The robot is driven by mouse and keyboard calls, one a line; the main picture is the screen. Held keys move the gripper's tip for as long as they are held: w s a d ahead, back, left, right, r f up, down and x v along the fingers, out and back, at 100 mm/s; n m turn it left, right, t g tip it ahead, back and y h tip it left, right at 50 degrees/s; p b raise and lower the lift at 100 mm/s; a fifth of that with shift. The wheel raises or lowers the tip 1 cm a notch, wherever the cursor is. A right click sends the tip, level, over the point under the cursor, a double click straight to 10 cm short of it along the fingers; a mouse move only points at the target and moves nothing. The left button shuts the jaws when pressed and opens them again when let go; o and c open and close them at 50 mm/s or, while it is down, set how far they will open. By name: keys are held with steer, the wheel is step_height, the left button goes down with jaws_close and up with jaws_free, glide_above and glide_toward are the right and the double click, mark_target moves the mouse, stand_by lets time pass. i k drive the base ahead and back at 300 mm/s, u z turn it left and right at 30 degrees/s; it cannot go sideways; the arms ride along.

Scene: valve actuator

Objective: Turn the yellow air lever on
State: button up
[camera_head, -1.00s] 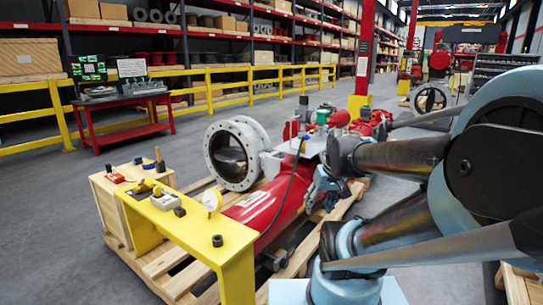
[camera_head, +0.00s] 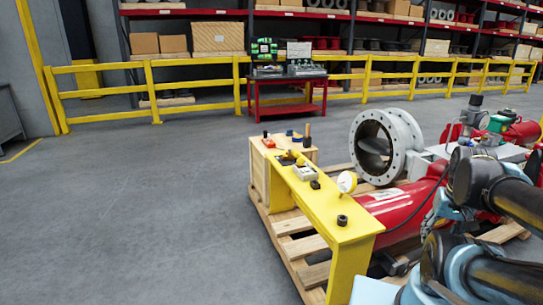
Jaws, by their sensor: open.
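What looks like the yellow air lever (camera_head: 288,158) is a small yellow and dark fitting near the far end of the yellow bench (camera_head: 345,232). It is too small to tell which way the lever points. My gripper (camera_head: 437,213) is at the right, light blue and partly hidden by my own arm. It is open, in front of the red cylinder, well to the right of the lever and apart from it. I see nothing held in it.
A white box (camera_head: 305,173) and a pressure gauge (camera_head: 347,182) stand on the bench. A wooden crate (camera_head: 258,172) is beside its far end. The red cylinder (camera_head: 403,206) and flanged valve (camera_head: 384,146) lie on the pallet (camera_head: 292,225). Open floor (camera_head: 150,210) lies left.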

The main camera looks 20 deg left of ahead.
mark_target(294, 154)
steer(key=u, duration=1.05)
